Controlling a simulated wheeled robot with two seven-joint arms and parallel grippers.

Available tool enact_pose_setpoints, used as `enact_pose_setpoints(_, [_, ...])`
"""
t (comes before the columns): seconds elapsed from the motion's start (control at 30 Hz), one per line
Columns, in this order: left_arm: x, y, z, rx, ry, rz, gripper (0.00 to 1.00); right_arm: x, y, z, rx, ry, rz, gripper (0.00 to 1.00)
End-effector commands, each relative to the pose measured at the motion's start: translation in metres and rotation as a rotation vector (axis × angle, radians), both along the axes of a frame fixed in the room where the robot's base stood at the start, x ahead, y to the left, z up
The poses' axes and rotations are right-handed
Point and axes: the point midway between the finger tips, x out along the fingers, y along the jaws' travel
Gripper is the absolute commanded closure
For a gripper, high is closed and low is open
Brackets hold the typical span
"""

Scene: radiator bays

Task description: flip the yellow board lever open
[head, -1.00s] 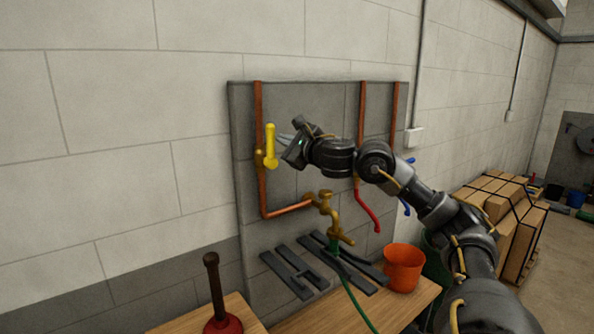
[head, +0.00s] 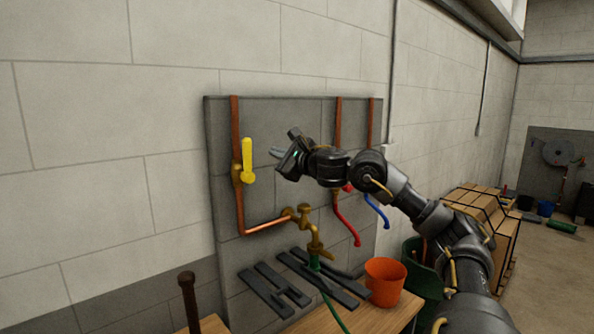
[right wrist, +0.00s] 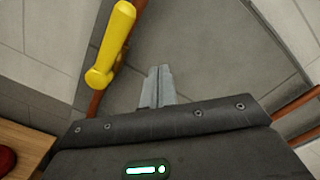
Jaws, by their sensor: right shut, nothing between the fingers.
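The yellow lever (head: 247,161) points upright on a brass valve (head: 238,175) on the left copper pipe of the grey board (head: 292,118). My right gripper (head: 275,152) is just right of the lever, apart from it, with its fingers shut and empty. In the right wrist view the lever (right wrist: 112,45) lies up and left of the shut fingertips (right wrist: 160,72), with a gap between. My left gripper is not in view.
A brass tap (head: 305,225) with a green hose sits below. A red lever (head: 346,220) and a blue lever (head: 377,211) hang to the right. An orange bucket (head: 385,280) stands on the bench. Boxes (head: 480,220) are stacked at right.

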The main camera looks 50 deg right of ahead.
Motion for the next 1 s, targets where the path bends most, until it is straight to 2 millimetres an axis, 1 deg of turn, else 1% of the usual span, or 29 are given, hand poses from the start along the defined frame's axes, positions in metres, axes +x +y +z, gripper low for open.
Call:
enact_pose_setpoints(0.03, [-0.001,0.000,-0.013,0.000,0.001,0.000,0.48,-0.014,0.003,-0.006,-0.014,0.001,0.000,1.00])
enact_pose_setpoints(0.1, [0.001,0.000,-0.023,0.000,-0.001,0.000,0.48,-0.029,0.006,-0.006,-0.013,0.001,0.000,1.00])
enact_pose_setpoints(0.2, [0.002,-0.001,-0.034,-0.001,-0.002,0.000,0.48,-0.046,0.010,-0.006,-0.012,0.001,0.002,1.00])
enact_pose_setpoints(0.4, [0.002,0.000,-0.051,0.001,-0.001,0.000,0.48,-0.073,0.016,-0.004,-0.008,-0.001,0.006,1.00])
enact_pose_setpoints(0.53, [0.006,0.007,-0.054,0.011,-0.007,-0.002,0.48,-0.082,0.017,-0.002,-0.005,0.001,0.005,1.00])
enact_pose_setpoints(0.73, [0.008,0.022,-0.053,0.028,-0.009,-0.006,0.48,-0.086,0.017,-0.001,-0.004,0.001,0.005,1.00])
enact_pose_setpoints(1.0, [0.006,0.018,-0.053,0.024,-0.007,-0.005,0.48,-0.086,0.017,0.000,-0.004,0.001,0.005,1.00])
